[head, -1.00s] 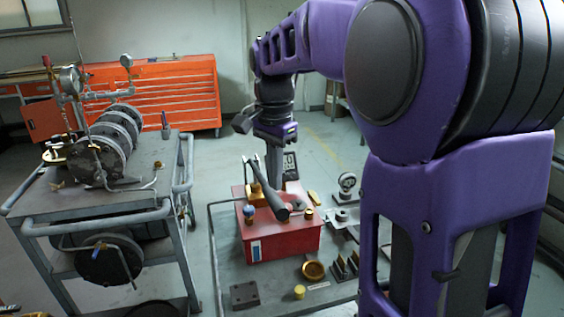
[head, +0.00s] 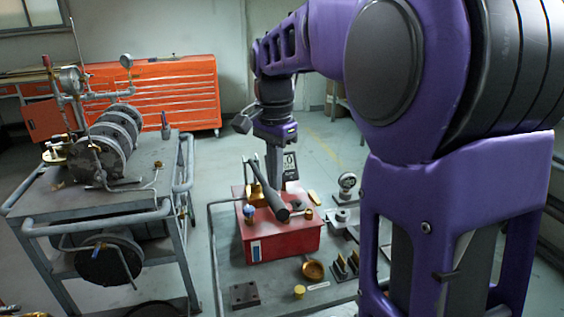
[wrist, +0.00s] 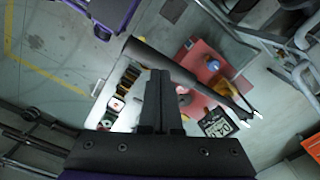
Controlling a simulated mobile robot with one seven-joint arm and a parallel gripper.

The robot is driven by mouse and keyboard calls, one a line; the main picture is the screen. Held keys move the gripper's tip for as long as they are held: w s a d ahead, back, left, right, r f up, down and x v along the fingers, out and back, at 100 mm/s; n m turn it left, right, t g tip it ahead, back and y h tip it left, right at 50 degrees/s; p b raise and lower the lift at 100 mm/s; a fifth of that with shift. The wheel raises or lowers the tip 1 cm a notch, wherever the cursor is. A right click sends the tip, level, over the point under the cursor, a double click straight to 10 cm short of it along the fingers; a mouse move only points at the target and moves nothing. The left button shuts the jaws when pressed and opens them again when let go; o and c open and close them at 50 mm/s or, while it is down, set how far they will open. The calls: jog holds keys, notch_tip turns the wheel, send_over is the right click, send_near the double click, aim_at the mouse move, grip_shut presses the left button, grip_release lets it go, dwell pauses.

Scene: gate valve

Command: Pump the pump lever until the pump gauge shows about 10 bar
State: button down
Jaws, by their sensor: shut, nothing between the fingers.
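The pump is a red box (head: 290,240) on a low grey bench, with brass fittings on top. Its dark pump lever (head: 270,198) slants across the top, thick grip end toward the head camera. In the wrist view the lever (wrist: 170,67) runs diagonally behind my fingers. My gripper (head: 272,182) points down at the lever's far side, and its fingers (wrist: 160,100) are shut and empty. I cannot tell whether they touch the lever. A black panel with white digits (wrist: 217,125) stands by the pump; it also shows in the head view (head: 291,166), its reading unclear.
A round dial gauge (head: 347,182) stands right of the pump; its needle is too small to read. A brass dish (head: 313,270), a dark block (head: 244,295) and a yellow piece (head: 299,292) lie in front. A grey cart (head: 100,215) with machinery stands left.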

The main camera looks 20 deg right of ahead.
dwell(0.3)
notch_tip(320, 180, down, 15)
jog(key=b, duration=0.6)
jog(key=shift+r, duration=0.15)
notch_tip(320, 180, up, 13)
jog(key=p, duration=1)
jog(key=shift+p, duration=0.35)
jog(key=shift+f, duration=0.25)
